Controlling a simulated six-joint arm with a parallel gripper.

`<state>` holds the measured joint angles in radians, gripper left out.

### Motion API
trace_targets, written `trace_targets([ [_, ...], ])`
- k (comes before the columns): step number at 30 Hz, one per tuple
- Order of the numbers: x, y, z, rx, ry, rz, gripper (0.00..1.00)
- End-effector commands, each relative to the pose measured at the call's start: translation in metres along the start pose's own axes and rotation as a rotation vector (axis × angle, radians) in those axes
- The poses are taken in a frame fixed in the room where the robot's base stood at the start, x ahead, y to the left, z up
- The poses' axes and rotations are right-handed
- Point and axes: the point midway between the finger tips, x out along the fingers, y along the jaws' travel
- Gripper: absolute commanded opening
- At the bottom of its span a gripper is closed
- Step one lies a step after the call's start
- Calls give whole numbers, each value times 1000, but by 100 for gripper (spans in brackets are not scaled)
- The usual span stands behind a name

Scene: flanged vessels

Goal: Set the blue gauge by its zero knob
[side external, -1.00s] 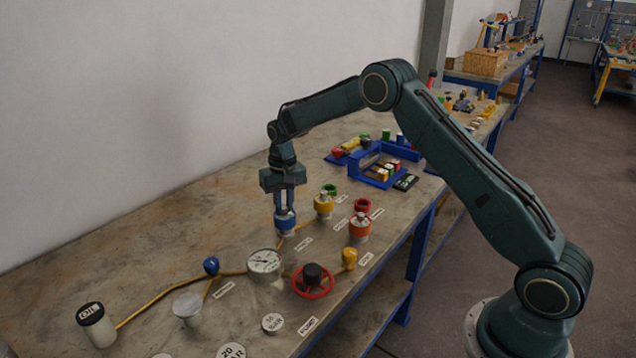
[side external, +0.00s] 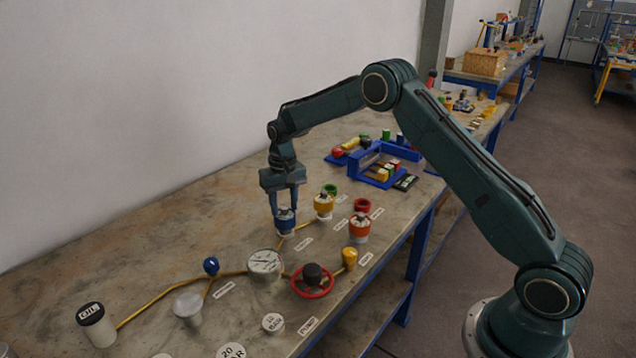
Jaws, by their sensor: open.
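The blue gauge (side external: 286,224), a short blue-banded body on a pale base, stands upright on the bench near the middle of the picture. My gripper (side external: 285,211) points straight down over it. Its two fingers are apart, one on each side of the gauge's top. A small dark knob shows between the fingers at the top of the gauge. I cannot tell whether either finger touches it. The gauge's markings are too small to read.
A blue rack (side external: 372,175) is behind.

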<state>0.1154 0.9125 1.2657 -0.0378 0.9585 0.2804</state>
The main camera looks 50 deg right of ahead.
Motion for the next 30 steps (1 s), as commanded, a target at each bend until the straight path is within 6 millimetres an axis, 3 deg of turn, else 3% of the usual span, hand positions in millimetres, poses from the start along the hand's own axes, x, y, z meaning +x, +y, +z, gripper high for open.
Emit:
trace_targets([
  [8,-19,0,-1,1,3,-1,41],
  [24,-106,0,-1,-1,3,-1,41],
  [30,-128,0,0,0,1,-1,41],
])
